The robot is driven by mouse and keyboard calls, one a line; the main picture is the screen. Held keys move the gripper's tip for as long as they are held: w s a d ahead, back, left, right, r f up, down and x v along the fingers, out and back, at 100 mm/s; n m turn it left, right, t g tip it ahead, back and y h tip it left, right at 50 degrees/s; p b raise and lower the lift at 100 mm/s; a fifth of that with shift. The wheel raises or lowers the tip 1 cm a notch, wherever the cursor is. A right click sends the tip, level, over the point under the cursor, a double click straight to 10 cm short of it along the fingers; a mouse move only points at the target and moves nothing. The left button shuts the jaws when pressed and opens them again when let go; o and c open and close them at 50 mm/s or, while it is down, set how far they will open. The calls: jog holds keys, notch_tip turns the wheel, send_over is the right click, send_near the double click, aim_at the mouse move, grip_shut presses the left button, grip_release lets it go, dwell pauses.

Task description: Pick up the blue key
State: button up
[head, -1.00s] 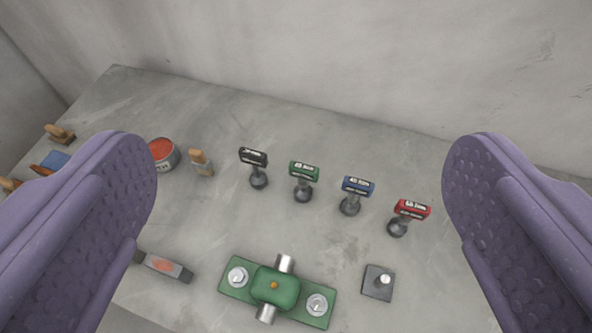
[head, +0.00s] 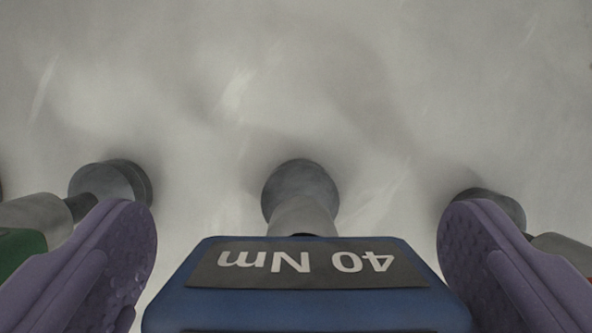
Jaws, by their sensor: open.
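The blue key (head: 308,312) is at the bottom middle of the head view, close to the camera. Its dark label reads "40 Nm" upside down, and its grey shaft and round dark end (head: 300,190) point up the picture. My gripper (head: 297,245) is open, with one purple finger on each side of the blue key. The lower part of the blue head is cut off by the frame edge.
The green key (head: 22,245) is partly hidden behind my left finger. Another key's dark round end (head: 490,205) shows behind my right finger, with a sliver of red at the edge. The grey surface (head: 300,80) beyond is bare.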

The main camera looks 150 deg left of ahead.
jog(key=shift+w+d+f, duration=0.15)
jog(key=shift+d+f, duration=0.1)
jog(key=shift+f, duration=0.45)
jog(key=shift+a, duration=0.1)
jog(key=c, duration=1)
jog(key=shift+r, duration=0.1)
jog(key=shift+c, duration=0.2)
jog(key=shift+r, duration=0.1)
